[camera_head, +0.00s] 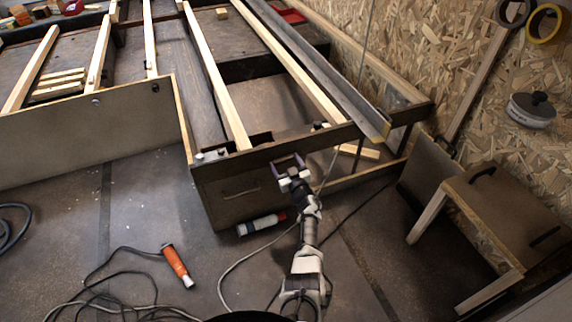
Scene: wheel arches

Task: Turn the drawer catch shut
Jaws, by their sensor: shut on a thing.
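A dark wooden drawer front (225,207) with a slim handle (241,191) stands at the end of the slatted wooden frame, in the middle of the view. My gripper (288,169) is at the right part of this front, just under the frame's top edge. It is shut on the drawer catch there. The jaws cover most of the catch, so its shape and how far it is turned are hard to make out. My arm reaches up to it from the bottom of the view.
An orange tool (177,266) and loose cables (115,290) lie at the lower left. The floor left of my arm is partly clear.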

